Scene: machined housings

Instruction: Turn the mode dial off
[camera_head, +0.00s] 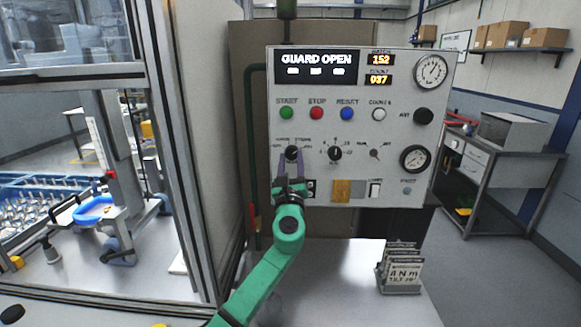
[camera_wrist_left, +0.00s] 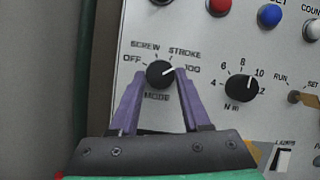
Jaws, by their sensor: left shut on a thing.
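The mode dial (camera_wrist_left: 160,74) is a round black knob on the light grey control panel (camera_head: 330,75). Its labels read OFF, SCREW, STROKE and JOG, and its white pointer line aims up and right at JOG. In the head view the dial (camera_head: 292,152) sits at the panel's lower left. My left gripper (camera_head: 292,159) reaches up to it on a green arm. Its purple fingers are shut on the dial, one on each side, as the left wrist view (camera_wrist_left: 162,78) shows. My right gripper is in neither view.
A second black dial, marked N m (camera_wrist_left: 241,87), is right of the mode dial. START, STOP and RESET buttons (camera_head: 317,113) are above. A card holder (camera_head: 400,268) stands on the white table below the panel. A glazed machine enclosure (camera_head: 150,130) is at left.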

